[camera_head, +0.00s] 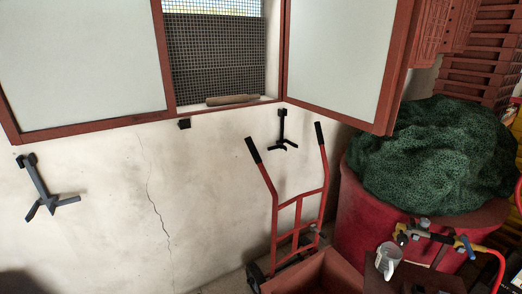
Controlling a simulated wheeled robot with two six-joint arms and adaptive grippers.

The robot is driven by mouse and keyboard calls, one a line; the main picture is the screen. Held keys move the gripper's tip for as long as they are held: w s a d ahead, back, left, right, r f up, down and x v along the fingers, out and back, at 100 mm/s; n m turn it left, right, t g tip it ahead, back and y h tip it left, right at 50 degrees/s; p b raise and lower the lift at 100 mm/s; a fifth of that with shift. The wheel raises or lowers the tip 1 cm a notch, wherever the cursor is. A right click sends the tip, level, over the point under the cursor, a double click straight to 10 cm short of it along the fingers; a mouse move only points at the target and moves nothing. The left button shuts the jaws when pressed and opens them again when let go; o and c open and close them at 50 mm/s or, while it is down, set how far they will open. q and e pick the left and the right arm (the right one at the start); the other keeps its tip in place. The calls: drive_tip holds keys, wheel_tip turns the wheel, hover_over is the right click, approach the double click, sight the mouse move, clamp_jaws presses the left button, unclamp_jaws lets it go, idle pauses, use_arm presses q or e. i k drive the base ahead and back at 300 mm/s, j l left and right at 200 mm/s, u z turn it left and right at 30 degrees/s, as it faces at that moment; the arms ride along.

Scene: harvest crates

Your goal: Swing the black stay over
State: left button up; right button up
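A black stay (282,130) with a forked lower end hangs on the white wall, just below the right window shutter. A similar dark grey piece (45,188), also forked at the bottom, is on the wall at the left, below the left shutter. A small black block (184,123) is on the wall under the window opening, between the two. The left shutter (80,65) and the right shutter (338,55) have red-brown frames and pale panels; both stand away from the meshed opening (214,52). Neither of my grippers is in view.
A red hand truck (299,200) stands against the wall below the black stay, its handles close to it. A red tub (370,215) with green netting (435,155) fills the right.

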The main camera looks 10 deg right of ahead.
sight(279, 145)
drive_tip(key=i+j+z, duration=0.25)
drive_tip(key=i+j, duration=1)
drive_tip(key=j, duration=0.1)
